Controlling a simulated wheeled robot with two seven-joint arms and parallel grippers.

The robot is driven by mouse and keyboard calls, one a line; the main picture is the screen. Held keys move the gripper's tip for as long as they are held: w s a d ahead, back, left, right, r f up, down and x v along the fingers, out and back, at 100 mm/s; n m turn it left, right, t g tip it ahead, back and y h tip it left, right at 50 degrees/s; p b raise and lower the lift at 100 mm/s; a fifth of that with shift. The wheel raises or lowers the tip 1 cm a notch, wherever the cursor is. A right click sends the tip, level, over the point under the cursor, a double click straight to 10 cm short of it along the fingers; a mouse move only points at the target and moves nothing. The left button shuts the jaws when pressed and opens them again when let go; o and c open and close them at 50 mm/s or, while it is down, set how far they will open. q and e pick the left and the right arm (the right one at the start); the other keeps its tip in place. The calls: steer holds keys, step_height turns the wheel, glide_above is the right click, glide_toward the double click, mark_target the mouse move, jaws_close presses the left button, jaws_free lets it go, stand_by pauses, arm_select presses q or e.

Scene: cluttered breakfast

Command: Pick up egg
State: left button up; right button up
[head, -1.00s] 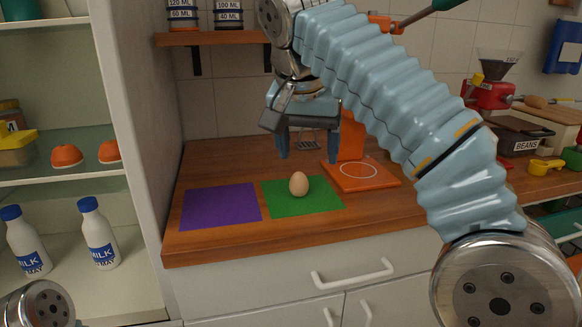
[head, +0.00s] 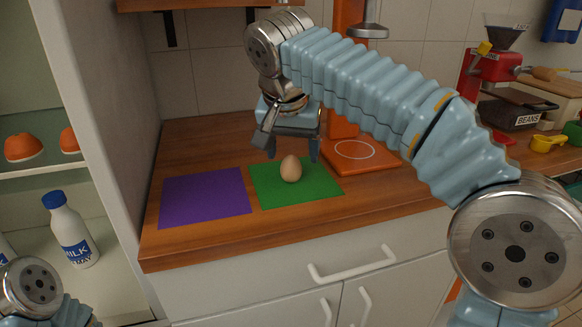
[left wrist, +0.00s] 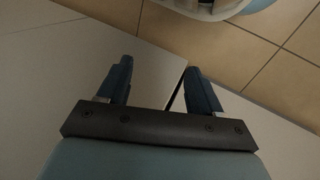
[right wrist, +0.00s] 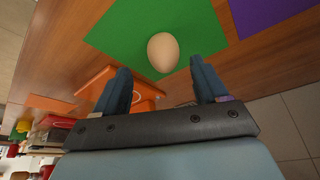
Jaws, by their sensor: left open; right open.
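A brown egg (head: 291,168) sits on the green mat (head: 325,187) on the wooden counter. My right gripper (head: 293,154) is open, just above and behind the egg in the head view. In the right wrist view the egg (right wrist: 163,52) lies beyond the open fingertips (right wrist: 158,68), roughly centred between them, and nothing is held. My left gripper (left wrist: 158,72) shows in the left wrist view, open and empty, over pale cabinet fronts and floor tiles.
A purple mat (head: 205,198) lies left of the green one. An orange stand with a round-marked base (head: 358,155) is right of the egg. Shelves with a milk bottle (head: 70,232) stand at the left. The counter's front strip is clear.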

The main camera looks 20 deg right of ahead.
mark_target(291, 156)
steer(key=x, duration=0.4)
steer(key=shift+w+a+f, duration=0.2)
steer(key=shift+w+f, duration=0.05)
steer(key=c, duration=1.2)
steer(key=shift+o, duration=0.2)
steer(key=shift+r, duration=0.45)
steer(key=v, duration=0.3)
steer(key=shift+w+r, duration=0.15)
steer(key=shift+w, duration=0.15)
steer(key=s+r, duration=0.1)
steer(key=a+r, duration=0.1)
steer(key=s+a+r, duration=0.1)
steer(key=r, duration=0.1)
steer(key=shift+s+a, duration=0.25)
steer(key=shift+s, duration=0.05)
steer(key=s+a+r, duration=0.1)
steer(key=s+a, duration=0.1)
steer(key=s+a+r, duration=0.4)
steer(key=s, duration=0.1)
steer(key=shift+s+a, duration=0.15)
steer(key=shift+a, duration=0.15)
